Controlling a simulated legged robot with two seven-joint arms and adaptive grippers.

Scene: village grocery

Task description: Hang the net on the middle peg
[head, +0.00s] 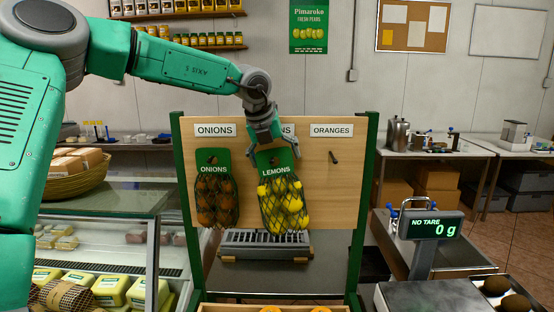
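The net of lemons (283,206) has a green card marked LEMONS (275,168) and hangs upright, slightly tilted, in front of the middle of the wooden peg board (315,200). My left gripper (273,154) is at the top of this card, its fingers spread apart to either side. The middle peg is hidden behind the gripper and card, so I cannot see whether the card's hole is around it. The gripper covers part of the middle sign. My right gripper is not in view.
A net of onions (216,200) hangs at the left under the ONIONS sign (215,130). The right peg (333,157) under ORANGES is bare. A scale display (432,226) stands at the right, and a glass-topped counter (115,200) at the left.

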